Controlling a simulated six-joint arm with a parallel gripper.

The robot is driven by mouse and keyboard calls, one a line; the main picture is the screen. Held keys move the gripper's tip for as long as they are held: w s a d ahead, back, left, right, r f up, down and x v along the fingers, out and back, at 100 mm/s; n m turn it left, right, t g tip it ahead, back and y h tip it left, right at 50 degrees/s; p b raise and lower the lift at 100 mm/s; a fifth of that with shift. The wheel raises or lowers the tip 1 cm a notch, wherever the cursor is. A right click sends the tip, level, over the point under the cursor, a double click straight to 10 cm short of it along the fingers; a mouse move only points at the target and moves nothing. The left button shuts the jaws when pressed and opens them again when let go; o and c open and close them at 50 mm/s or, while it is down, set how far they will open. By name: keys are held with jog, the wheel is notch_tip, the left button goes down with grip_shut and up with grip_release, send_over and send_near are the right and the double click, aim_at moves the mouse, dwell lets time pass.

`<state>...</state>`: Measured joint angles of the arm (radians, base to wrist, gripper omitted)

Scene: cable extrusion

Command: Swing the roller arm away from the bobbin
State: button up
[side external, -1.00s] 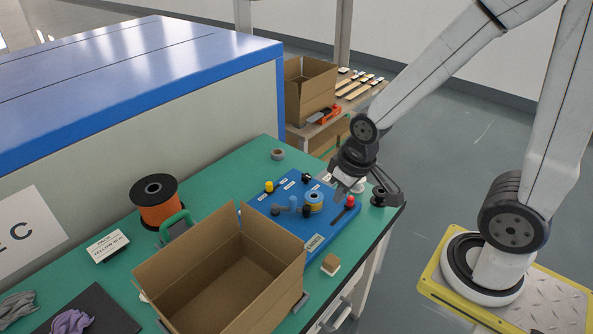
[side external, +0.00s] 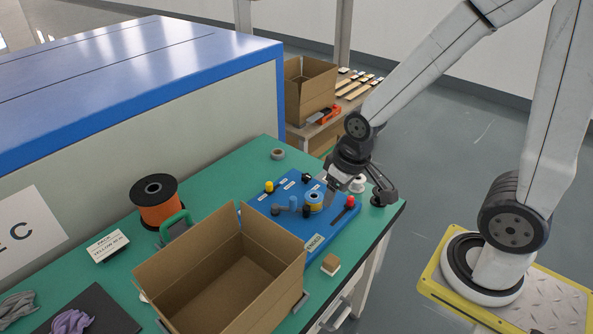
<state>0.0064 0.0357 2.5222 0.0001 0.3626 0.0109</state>
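The blue board (side external: 287,186) lies on the green bench, behind the open carton. My gripper (side external: 352,196) is pointed down over the board's right part, right of the bobbin. The fingertips are small and partly hard to make out.
An open cardboard box (side external: 232,263) stands in front of the board. An orange spool (side external: 157,200) with a green handle beside it stands left. A red-tipped black lever (side external: 345,208) is on the board's right.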

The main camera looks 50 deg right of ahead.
jog(key=w+d+f+m+g, duration=0.1)
jog(key=w+d+f+m, duration=0.2)
jog(key=w, duration=0.8)
jog(key=m+g, duration=0.1)
jog(key=g, duration=0.1)
send_over(293, 197)
notch_tip(293, 197, down, 8)
jog(key=shift+r, duration=0.1)
jog(key=shift+f, duration=3.95)
jog(key=shift+c, duration=0.2)
grip_shut()
